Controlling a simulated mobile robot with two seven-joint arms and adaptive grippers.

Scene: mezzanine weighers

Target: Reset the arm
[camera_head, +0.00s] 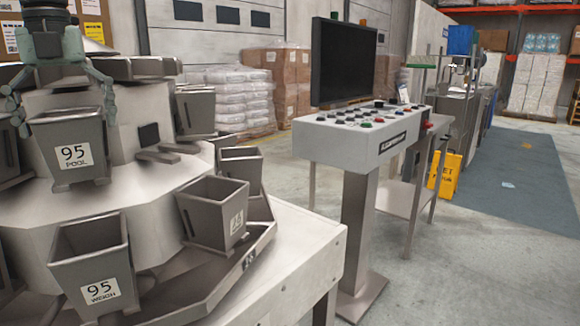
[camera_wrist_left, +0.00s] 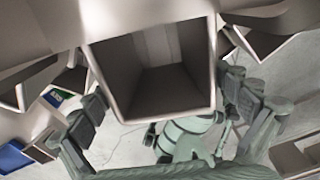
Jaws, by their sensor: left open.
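My left gripper (camera_head: 58,108) is at the upper left of the head view, pointing down over the grey bucket marked "95 POOL" (camera_head: 88,132) on the weigher. Its fingers are open and spread to either side of the bucket's top. In the left wrist view, an open, empty-looking bucket (camera_wrist_left: 152,80) lies between the two dark-padded fingers of the left gripper (camera_wrist_left: 164,108). Gaps show between the pads and the bucket walls there. Nothing is held. My right gripper is in neither view.
Below stands the "95 WEIGH" bucket (camera_head: 92,268), with another numbered bucket (camera_head: 214,212) to its right. More buckets ring the weigher close by. A control console (camera_head: 362,142) with a dark screen (camera_head: 343,60) stands right. A yellow floor sign (camera_head: 446,176) is beyond; the right floor is open.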

